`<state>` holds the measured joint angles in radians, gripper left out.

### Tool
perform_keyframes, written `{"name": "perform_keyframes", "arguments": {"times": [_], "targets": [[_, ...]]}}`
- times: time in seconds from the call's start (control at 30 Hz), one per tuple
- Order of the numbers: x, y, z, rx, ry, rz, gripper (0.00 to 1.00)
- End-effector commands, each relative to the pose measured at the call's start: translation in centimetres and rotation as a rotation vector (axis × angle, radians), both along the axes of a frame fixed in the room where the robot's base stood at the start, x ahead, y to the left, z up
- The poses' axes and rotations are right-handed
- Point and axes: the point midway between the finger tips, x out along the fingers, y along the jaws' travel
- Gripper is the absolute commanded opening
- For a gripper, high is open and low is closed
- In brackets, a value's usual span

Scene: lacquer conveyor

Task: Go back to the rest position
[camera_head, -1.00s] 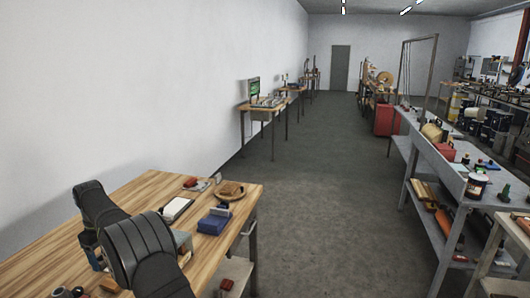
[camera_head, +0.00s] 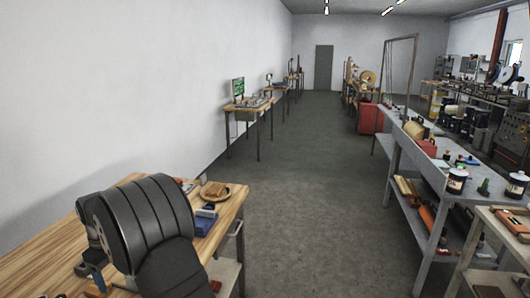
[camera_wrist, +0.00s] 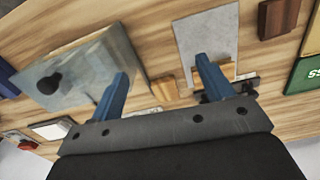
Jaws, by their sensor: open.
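My gripper (camera_wrist: 160,82) shows in the wrist view with its two blue fingers spread apart and nothing between them. It is above the wooden workbench (camera_wrist: 145,20). In the head view my dark arm covers much of the bench (camera_head: 50,262), and the fingertips are hidden; only a bit of blue shows beside the arm.
In the wrist view, a translucent plate with a black knob (camera_wrist: 85,72), a grey slab (camera_wrist: 207,42), a brown block (camera_wrist: 278,17) and a green box (camera_wrist: 304,76) lie on the bench. In the head view, a round wooden plate (camera_head: 214,192) sits near the bench edge. The aisle floor (camera_head: 290,180) is clear.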

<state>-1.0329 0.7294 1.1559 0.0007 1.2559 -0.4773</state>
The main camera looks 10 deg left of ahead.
Motion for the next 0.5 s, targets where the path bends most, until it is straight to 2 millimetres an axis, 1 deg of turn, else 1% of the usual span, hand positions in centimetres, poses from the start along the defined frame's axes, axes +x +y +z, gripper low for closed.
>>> {"name": "perform_keyframes", "arguments": {"times": [0.03, 0.43, 0.5], "targets": [[-0.2, -0.8, 0.1, 0.000, 0.000, -0.003, 0.74], [-2.5, -6.6, -0.3, 0.000, -0.001, -0.024, 0.74], [-3.3, -5.2, -1.3, -0.003, 0.001, -0.019, 0.74]]}}
